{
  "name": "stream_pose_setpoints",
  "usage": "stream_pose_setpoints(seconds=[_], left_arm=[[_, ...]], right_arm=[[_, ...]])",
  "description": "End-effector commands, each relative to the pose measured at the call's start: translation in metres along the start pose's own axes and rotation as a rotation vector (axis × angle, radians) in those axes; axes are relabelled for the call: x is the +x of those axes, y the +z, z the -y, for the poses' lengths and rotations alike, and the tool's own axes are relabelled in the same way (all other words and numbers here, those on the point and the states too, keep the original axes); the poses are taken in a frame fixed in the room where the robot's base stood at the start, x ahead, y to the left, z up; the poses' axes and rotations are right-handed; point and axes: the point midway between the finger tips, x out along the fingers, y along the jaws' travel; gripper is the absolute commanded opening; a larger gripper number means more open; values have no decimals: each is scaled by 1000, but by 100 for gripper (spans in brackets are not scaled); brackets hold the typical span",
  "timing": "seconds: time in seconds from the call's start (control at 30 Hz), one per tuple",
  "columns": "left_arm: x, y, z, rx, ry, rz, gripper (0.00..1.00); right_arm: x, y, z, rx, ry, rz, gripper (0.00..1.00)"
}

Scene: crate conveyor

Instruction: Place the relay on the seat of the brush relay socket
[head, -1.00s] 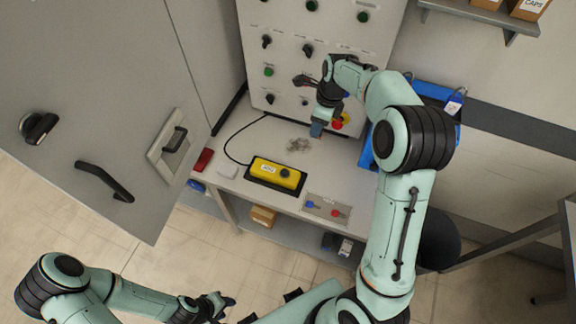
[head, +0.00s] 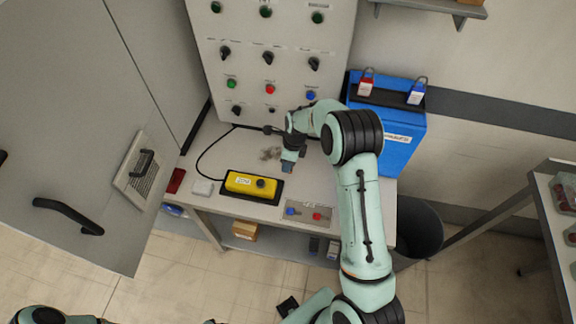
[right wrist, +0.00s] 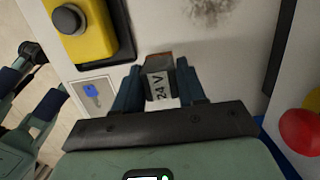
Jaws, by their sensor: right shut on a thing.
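The relay (right wrist: 159,82) is a small block with a white "24 V" label and a brownish end. It is held between the dark fingers of my right gripper (right wrist: 160,92). I cannot pick out the brush relay socket with certainty in either view. My left arm shows only at the bottom left edge of the head view, and its jaws are not clear.
A yellow control box (head: 252,185) lies left of the gripper. A plate with blue and red keys (head: 305,213) is at the bench's front edge. A grey smudge (head: 270,153) marks the bench. A blue lockout box (head: 392,140) stands right, and the switch panel (head: 268,50) behind.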

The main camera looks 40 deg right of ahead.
Motion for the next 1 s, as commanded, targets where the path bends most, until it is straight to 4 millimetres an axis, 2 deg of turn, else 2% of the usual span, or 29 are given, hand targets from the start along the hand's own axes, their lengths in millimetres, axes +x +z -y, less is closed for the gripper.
stream_pose_setpoints(seconds=[0.1,0.17,0.57,0.6,0.67,1.0], left_arm=[[1,1,1,0,0,1,43],[2,1,1,0,0,1,43],[4,2,2,-1,-1,2,43],[3,2,2,-1,-1,2,43],[3,1,2,-1,-1,2,43],[1,0,1,0,0,1,43]], right_arm=[[21,-5,0,1,3,-4,4],[28,-5,0,0,3,-3,4],[33,-6,0,0,1,-2,4],[33,-5,0,0,1,-1,50],[32,-5,0,0,1,-1,66],[29,-5,0,0,1,-1,66]])
